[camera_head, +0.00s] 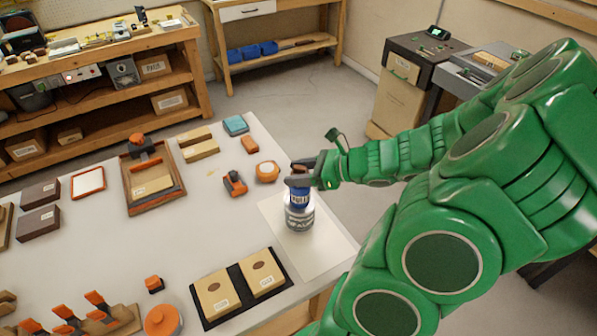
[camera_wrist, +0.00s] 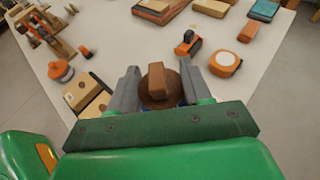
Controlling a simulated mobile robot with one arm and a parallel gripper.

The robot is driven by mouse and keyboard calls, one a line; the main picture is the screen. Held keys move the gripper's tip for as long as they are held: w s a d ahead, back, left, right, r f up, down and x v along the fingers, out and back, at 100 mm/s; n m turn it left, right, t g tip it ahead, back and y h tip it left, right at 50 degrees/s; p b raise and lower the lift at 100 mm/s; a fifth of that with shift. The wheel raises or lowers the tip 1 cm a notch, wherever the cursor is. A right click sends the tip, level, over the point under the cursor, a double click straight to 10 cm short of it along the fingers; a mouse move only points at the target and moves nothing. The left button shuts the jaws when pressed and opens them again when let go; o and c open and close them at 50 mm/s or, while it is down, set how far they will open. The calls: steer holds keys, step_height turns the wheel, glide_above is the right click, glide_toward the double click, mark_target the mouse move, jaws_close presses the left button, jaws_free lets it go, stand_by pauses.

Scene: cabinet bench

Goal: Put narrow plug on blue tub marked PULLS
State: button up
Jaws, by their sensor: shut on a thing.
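The blue tub marked PULLS (camera_head: 299,198) stands upright on a grey tin (camera_head: 299,219) near the table's right end. My gripper (camera_head: 301,170) is directly over the tub, pointing down at its top. In the wrist view my gripper (camera_wrist: 160,88) is shut on the narrow plug (camera_wrist: 158,88), a round brown piece with a lighter upright grip. A sliver of blue shows below the plug there. The plug sits at or just above the tub's top; whether they touch I cannot tell. My fingers hide most of the plug in the head view.
A pale mat (camera_head: 325,236) lies under the tin. An orange-rimmed round piece (camera_head: 267,172) and an orange-black tool (camera_head: 235,184) are close to the left. A black tray with two tan blocks (camera_head: 241,288) lies in front. The table's right edge is near.

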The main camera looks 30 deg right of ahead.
steer(key=shift+f, duration=0.15)
steer(key=o, duration=1.1)
steer(key=shift+o, duration=0.2)
